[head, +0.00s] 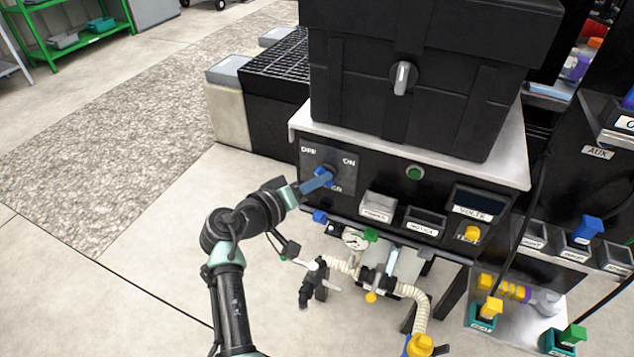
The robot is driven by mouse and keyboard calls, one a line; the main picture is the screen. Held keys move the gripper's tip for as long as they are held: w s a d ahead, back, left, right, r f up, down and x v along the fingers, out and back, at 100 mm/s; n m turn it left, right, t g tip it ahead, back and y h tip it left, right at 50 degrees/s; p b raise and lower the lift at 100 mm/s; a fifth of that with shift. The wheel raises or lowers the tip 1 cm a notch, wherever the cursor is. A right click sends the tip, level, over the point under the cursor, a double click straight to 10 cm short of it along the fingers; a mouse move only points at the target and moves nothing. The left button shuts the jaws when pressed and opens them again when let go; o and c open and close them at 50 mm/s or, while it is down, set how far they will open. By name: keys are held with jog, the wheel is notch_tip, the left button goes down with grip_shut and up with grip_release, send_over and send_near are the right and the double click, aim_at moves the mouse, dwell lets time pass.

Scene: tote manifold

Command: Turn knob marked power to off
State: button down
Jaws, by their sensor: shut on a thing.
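A dark control panel (312,160) on the front of the bench has an OFF label at its upper left and an ON label at its upper right. A blue knob (322,172) sits below and between these labels, largely covered by my gripper. My gripper (326,178) reaches in from the lower left and is shut on the knob. The label under the knob is partly hidden and I cannot read it in full. I cannot tell which way the knob points.
A black tote (430,80) with a grey knob (404,78) stands on the bench above. A green button (414,173) and label bins lie to the right. Hoses and a gauge (355,240) hang below. The floor at left is clear.

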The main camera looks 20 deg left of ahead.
jog(key=shift+f, duration=0.1)
dwell(0.3)
jog(key=c, duration=0.8)
grip_release()
jog(key=p+v, duration=0.3)
jog(key=v, duration=1)
jog(key=shift+f, duration=0.1)
